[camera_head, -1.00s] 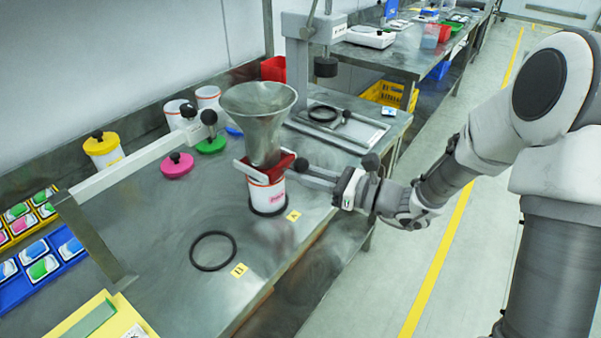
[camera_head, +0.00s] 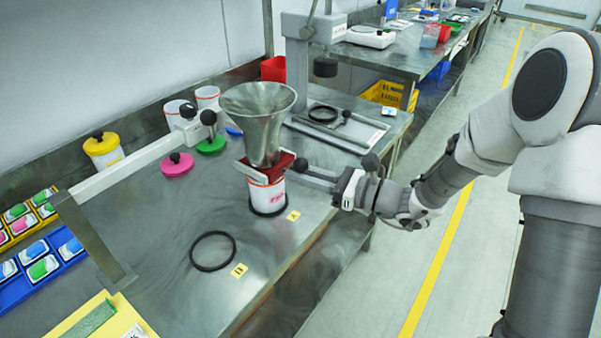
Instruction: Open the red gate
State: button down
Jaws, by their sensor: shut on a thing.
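The red gate (camera_head: 281,165) sits under the metal funnel (camera_head: 260,108), just above a white container (camera_head: 268,195) with a red label. The container stands in a dark ring on the steel bench. A dark knob (camera_head: 301,165) is at the right side of the gate. My gripper (camera_head: 306,171) reaches in from the right at the height of the gate, and its fingers are shut on the knob. The fingertips are small here, and the exact contact is hard to see. The gate's inner part is hidden by the funnel.
A pale beam (camera_head: 130,166) with a dark knob reaches over the bench left of the funnel. An empty dark ring (camera_head: 213,251) lies in front. Lidded containers and loose lids stand behind at left. A grey stand (camera_head: 297,65) is behind the funnel. The aisle at right is clear.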

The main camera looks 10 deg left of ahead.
jog(key=shift+s+a, duration=0.2)
jog(key=shift+s, duration=0.1)
jog(key=s+d+p, duration=0.1)
jog(key=s+d, duration=0.2)
jog(key=d, duration=0.4)
jog(key=shift+d+p, duration=0.3)
jog(key=shift+f, duration=0.1)
jog(key=c, duration=0.9)
grip_release()
jog(key=shift+d, duration=0.1)
jog(key=shift+c, duration=0.2)
jog(key=shift+w, duration=0.1)
jog(key=shift+d, duration=0.1)
jog(key=s+d+p, duration=0.1)
jog(key=s+d, duration=0.2)
jog(key=d, duration=1.4)
jog(key=shift+s+p, duration=0.2)
jog(key=shift+p, duration=0.15)
